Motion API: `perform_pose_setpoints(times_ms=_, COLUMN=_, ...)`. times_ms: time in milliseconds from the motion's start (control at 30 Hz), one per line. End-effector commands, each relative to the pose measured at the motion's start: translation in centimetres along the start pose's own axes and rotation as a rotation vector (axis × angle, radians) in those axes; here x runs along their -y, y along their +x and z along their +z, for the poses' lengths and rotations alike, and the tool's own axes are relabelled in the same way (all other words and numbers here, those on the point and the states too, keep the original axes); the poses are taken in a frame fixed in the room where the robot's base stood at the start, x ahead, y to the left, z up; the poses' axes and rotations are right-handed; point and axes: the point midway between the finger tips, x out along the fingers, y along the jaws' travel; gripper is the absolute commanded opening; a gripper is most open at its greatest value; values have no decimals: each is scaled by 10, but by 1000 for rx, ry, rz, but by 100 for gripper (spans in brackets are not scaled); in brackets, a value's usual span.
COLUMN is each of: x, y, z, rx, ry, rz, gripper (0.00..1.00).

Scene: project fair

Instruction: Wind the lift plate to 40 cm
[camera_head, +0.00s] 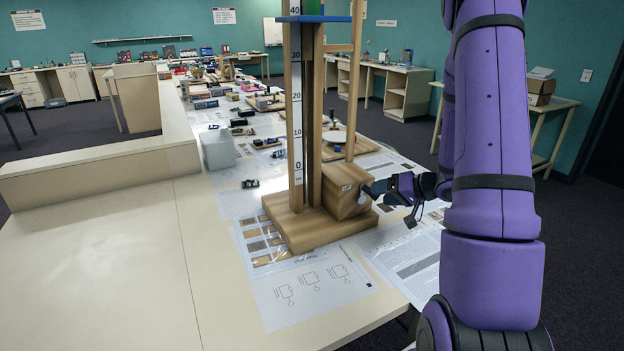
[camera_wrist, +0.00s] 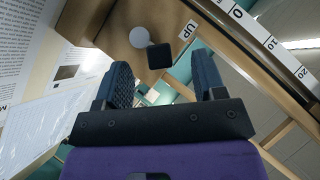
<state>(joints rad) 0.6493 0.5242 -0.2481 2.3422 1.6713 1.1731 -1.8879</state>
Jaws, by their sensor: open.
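The wooden lift tower (camera_head: 315,225) stands on the table with a white scale strip (camera_head: 296,120) marked 0 to 40. The blue lift plate (camera_head: 340,19) is high on the tower, a little below the number 40 in the head view. A green object rests on it, cut off by the frame. A wooden gearbox (camera_head: 342,188) sits at the tower's foot. In the wrist view it carries an "UP" label, a grey disc (camera_wrist: 139,37) and a black square knob (camera_wrist: 160,55). My gripper (camera_wrist: 165,85) is open, its fingers pointing toward the knob, contact not clear.
Printed sheets (camera_head: 310,290) lie under and around the tower base. A grey box (camera_head: 217,148) and several small devices stand on the table behind. The front left tabletop (camera_head: 100,260) is bare. A wooden post rises close beside the gearbox.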

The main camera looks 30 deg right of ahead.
Motion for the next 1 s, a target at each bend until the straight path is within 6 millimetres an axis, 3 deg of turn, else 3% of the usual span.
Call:
perform_pose_setpoints(times_ms=600, x=0, y=-42, z=0, rx=-1, ry=-1, rz=1, gripper=64)
perform_pose_setpoints(times_ms=1000, x=0, y=-46, z=0, rx=0, ry=0, rz=0, gripper=64)
